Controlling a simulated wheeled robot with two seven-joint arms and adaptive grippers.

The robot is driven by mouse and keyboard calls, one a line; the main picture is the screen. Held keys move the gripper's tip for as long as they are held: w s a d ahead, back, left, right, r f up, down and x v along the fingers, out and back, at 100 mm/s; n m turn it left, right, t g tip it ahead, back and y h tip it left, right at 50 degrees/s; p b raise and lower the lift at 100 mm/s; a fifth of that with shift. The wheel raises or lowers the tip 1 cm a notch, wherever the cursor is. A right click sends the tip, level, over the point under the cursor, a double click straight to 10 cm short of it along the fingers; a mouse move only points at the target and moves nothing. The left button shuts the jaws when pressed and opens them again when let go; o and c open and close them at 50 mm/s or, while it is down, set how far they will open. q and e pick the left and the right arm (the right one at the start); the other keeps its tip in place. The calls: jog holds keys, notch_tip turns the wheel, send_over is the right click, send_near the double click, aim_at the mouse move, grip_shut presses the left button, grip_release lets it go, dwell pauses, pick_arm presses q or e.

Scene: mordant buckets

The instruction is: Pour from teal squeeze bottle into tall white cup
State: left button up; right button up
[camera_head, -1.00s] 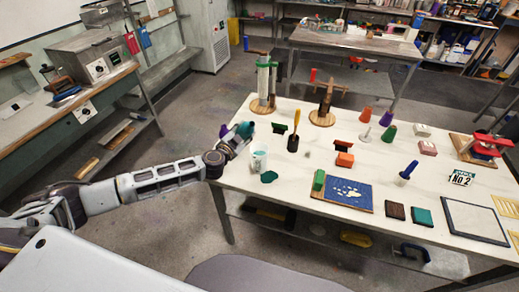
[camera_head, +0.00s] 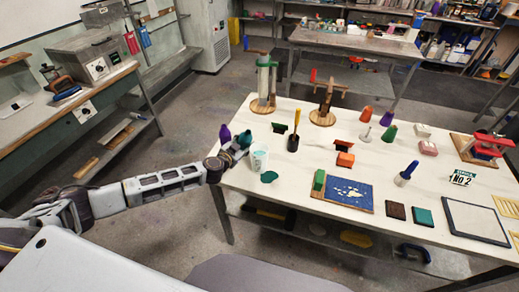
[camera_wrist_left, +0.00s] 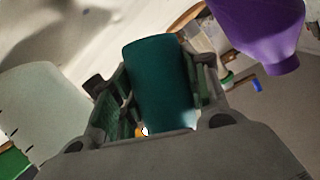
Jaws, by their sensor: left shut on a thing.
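My left gripper (camera_head: 234,154) is at the table's left edge, shut on the teal squeeze bottle (camera_head: 243,138). In the left wrist view the teal bottle (camera_wrist_left: 160,80) sits between the two fingers (camera_wrist_left: 158,110). The fingers and wrist partly hide it, and its nozzle cannot be made out. The white cup (camera_head: 259,160) stands upright on the table just right of the gripper. It looks like the pale shape at the left of the wrist view (camera_wrist_left: 42,112). My right gripper is not in view.
A purple bottle (camera_head: 225,133) stands close behind the gripper; it also shows in the wrist view (camera_wrist_left: 262,32). A dark teal patch (camera_head: 269,177) lies in front of the cup. A yellow-handled tool (camera_head: 294,134) stands to the right. Bare tabletop (camera_head: 310,158) lies beyond.

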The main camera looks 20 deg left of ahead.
aim_at(243, 138)
pick_arm(q)
notch_tip(243, 138, down, 2)
jog(key=shift+f, duration=0.15)
jog(key=shift+w+a+n+g, duration=0.1)
jog(key=shift+w+n+g, duration=0.05)
jog(key=shift+n+g, duration=0.3)
jog(key=shift+f+n+g+h, duration=0.2)
jog(key=shift+n+g+h, duration=0.35)
jog(key=shift+n, duration=0.4)
jog(key=shift+r, duration=3)
jog(key=shift+f, duration=0.1)
